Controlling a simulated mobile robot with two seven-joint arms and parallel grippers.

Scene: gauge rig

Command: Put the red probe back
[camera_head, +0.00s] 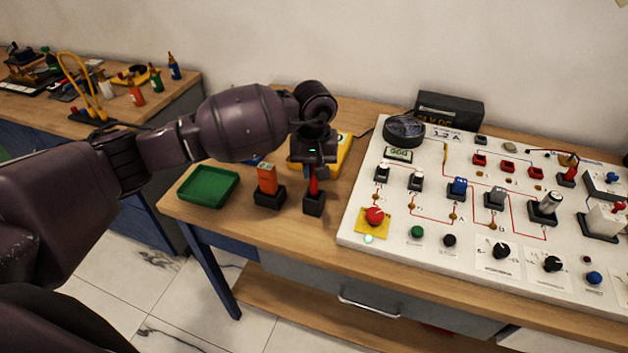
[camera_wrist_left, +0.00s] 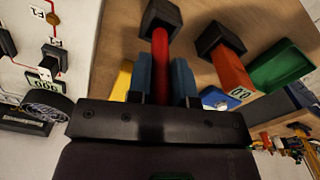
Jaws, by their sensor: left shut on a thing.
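The red probe (camera_head: 314,184) stands upright below my left gripper (camera_head: 315,168) in the head view. My left gripper is shut on the red probe, which also shows between the two blue fingers in the left wrist view (camera_wrist_left: 160,58). The probe's lower end meets the black holder (camera_head: 314,205), which also shows in the left wrist view (camera_wrist_left: 161,14). It looks to be in the holder's opening, but I cannot tell how deep. The gripper hides the probe's upper part. My right gripper is not in view.
An orange device (camera_head: 267,179) stands in a second black holder (camera_head: 269,197) just left of the probe's holder. A green tray (camera_head: 208,187) lies further left. A yellow object (camera_head: 342,153) is partly hidden behind the gripper. The white gauge panel (camera_head: 352,225) fills the right side.

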